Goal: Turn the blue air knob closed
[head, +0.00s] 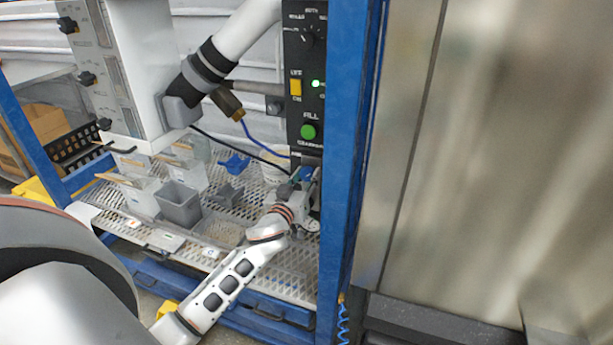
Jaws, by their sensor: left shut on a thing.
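The blue air knob (306,173) is small in the head view, low on the machine just under the black control panel (305,75). My left arm reaches in from the lower left, and its gripper (303,184) is at the knob, shut on it. The fingers and the wrist partly hide the knob, so its turned angle is too small to read. My right gripper is out of view.
A blue frame post (345,150) stands close to the right of my left gripper. A grey bin (179,205) and several clear containers stand on the perforated metal deck (290,270). A blue hose (256,140) hangs behind. A large metal panel (480,150) fills the right.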

